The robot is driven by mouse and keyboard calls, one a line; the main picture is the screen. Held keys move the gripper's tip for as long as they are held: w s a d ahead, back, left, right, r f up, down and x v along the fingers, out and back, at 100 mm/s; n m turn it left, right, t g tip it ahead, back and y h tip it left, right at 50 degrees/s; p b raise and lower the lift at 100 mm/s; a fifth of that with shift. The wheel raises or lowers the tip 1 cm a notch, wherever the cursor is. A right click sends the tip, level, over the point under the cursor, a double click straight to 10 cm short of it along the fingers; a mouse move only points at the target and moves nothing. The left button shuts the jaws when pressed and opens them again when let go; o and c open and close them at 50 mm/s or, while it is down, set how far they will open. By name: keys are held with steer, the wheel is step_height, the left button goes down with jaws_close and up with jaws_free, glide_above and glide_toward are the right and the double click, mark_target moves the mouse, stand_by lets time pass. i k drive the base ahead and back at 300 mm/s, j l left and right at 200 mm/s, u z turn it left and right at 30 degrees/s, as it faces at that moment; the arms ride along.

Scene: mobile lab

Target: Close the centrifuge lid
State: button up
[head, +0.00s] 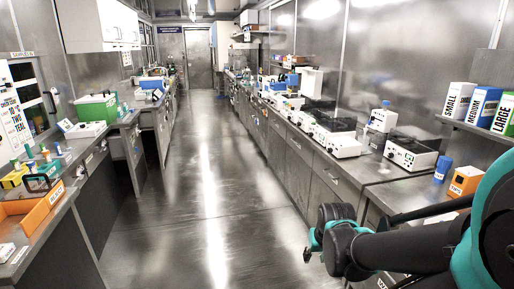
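I cannot tell for sure which device is the centrifuge. On the right bench (345,172), a white device (338,142) has a dark, raised lid-like part (335,121) over it. Its details are too small to read. My arm comes in from the lower right. My gripper (311,248) is at the arm's far end, low over the aisle and well apart from the benches' devices. It is small and partly hidden by the dark wrist joint, so its fingers' opening does not show. I see nothing held in it.
More white instruments (410,154) line the right bench. A blue cup (443,168) and an orange box (466,181) stand near my arm. Labelled boxes (483,104) sit on a shelf. The left bench holds a green box (97,107) and an orange tray (38,213). The aisle floor (205,190) is clear.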

mark_target(312, 79)
steer(key=i+j+u, duration=0.1)
steer(key=i+u, duration=0.35)
steer(key=i, duration=2.35)
steer(key=i+z, duration=0.15)
steer(key=i, duration=0.7)
steer(key=i+l+z, duration=0.1)
steer(key=i+z, duration=0.7)
steer(key=i+j+z, duration=0.25)
steer(key=i+z, duration=0.2)
steer(key=k+z, duration=0.1)
steer(key=k, duration=0.35)
steer(key=i, duration=0.5)
